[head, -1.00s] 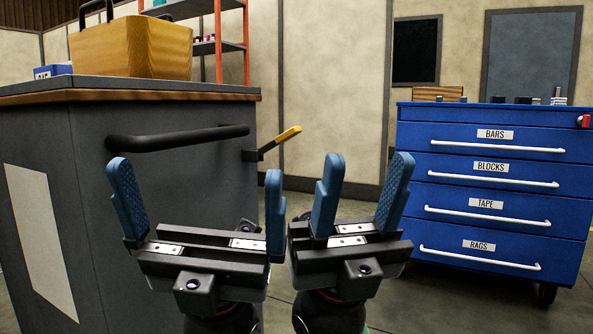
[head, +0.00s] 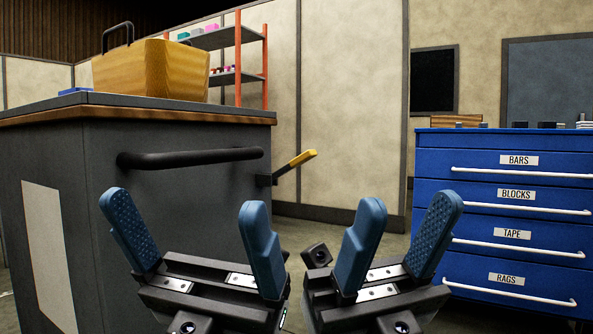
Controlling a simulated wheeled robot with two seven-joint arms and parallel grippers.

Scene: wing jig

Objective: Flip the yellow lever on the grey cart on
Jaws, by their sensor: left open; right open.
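The grey cart (head: 170,205) stands at the left with a brown-edged top. A lever with a yellow handle (head: 300,160) sticks out from the cart's right edge, slanting up to the right from a dark bracket (head: 264,180). My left gripper (head: 190,232) is open and empty in front of the cart, below and left of the lever. My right gripper (head: 402,240) is open and empty, below and right of the lever. Neither gripper touches the lever.
A black handle bar (head: 190,158) runs along the cart's side. A wooden basket (head: 152,70) sits on the cart top. A blue drawer cabinet (head: 490,160) stands at the right. An orange-framed shelf (head: 239,60) is behind. Open floor shows between cart and cabinet.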

